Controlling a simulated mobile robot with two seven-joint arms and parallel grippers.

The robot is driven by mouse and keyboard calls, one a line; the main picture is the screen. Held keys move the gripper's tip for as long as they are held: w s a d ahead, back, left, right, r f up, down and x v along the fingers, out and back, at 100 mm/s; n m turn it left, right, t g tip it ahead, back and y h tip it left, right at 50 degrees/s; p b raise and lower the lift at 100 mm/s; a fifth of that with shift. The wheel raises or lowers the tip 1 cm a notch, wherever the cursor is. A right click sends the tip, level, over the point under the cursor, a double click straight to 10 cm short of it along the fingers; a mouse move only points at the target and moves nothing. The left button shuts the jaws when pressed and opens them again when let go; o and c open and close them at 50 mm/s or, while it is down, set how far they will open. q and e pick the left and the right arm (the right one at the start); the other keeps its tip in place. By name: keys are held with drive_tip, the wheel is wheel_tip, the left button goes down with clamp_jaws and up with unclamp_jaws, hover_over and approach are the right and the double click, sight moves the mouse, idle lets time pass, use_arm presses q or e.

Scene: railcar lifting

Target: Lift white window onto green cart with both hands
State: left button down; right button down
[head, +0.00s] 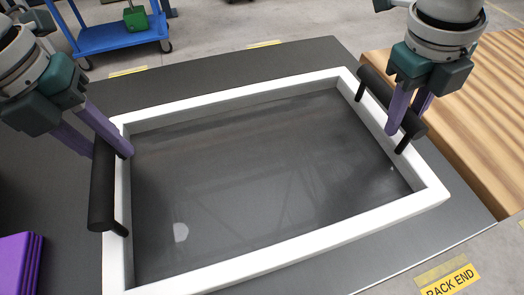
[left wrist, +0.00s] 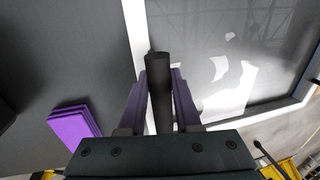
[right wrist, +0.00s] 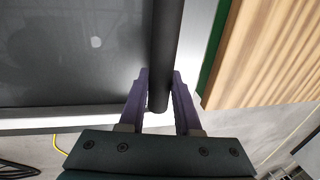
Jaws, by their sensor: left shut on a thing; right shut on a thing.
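The white window (head: 240,98), a white frame around a dark pane, spans the middle of the head view above a dark grey surface. I cannot tell whether it touches that surface. My left gripper (head: 110,150) is shut on the black left handle (head: 102,200), which also shows between its purple fingers in the left wrist view (left wrist: 158,90). My right gripper (head: 402,125) is shut on the black right handle (head: 374,84), also seen in the right wrist view (right wrist: 164,70). A green edge (right wrist: 212,55) runs beside wooden slats in the right wrist view; I cannot tell whether it belongs to the green cart.
A striped wooden surface (head: 490,90) lies right of the dark grey table (head: 290,58). Purple sheets (head: 18,262) are stacked at the lower left. A blue trolley (head: 112,35) with a green block stands at the back left. A yellow "BACK END" label (head: 450,281) is at the lower right.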

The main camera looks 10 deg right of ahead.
use_arm(q)
drive_tip(key=shift+r, duration=0.3)
use_arm(e)
drive_tip(key=shift+r, duration=0.25)
